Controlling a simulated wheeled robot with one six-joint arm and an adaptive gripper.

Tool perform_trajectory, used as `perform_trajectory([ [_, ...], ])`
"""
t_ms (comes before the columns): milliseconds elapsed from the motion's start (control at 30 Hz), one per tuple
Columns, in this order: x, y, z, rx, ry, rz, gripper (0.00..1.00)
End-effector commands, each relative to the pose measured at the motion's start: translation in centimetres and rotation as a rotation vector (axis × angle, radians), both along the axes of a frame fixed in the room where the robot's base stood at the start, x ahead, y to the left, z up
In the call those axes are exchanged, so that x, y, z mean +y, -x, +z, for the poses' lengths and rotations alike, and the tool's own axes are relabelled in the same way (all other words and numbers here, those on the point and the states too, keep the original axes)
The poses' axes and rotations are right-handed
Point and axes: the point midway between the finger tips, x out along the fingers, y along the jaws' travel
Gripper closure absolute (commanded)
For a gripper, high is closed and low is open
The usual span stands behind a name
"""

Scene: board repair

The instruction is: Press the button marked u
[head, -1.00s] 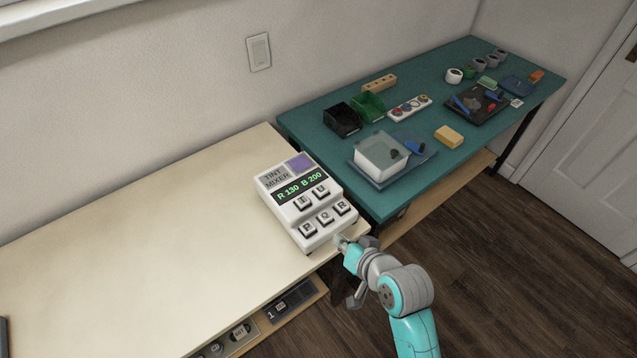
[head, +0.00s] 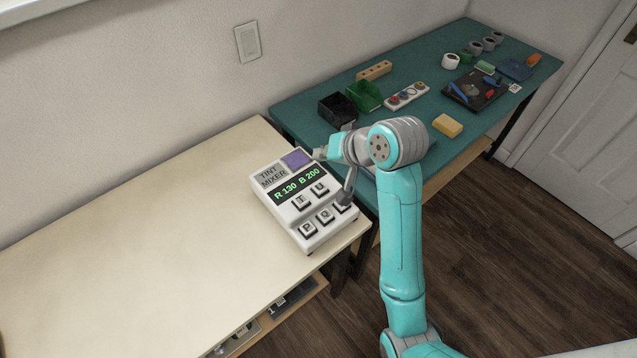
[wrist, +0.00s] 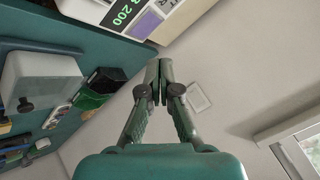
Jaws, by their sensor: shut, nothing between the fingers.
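The white tint mixer (head: 262,188) sits at the right end of the cream bench. Its display (head: 297,185) reads "R 130 B 200", and a purple patch (head: 296,160) is beside its label. The button that looks marked U (head: 319,189) is at the right of the upper row, below the display. Another button (head: 300,203) is to its left; several more form the lower row, the rightmost partly hidden by my arm. My gripper (head: 318,154) is shut and empty, pointing left near the mixer's far right corner. In the wrist view its fingertips (wrist: 159,88) are together, with the mixer (wrist: 172,12) above.
The green bench (head: 300,108) adjoins on the right, with a black bin (head: 337,109), a green bin (head: 364,96) and a yellow sponge (head: 447,125). My arm hides part of it. The cream bench (head: 130,240) left of the mixer is clear.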

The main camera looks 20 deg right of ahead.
Motion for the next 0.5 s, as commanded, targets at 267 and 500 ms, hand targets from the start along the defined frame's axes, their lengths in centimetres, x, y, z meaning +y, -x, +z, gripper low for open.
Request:
perform_trajectory([
  [267, 0.00, -0.02, 0.08, 0.001, 0.000, 0.001, 1.00],
  [500, 0.01, 0.02, -0.68, 0.003, 0.000, 0.001, 1.00],
])
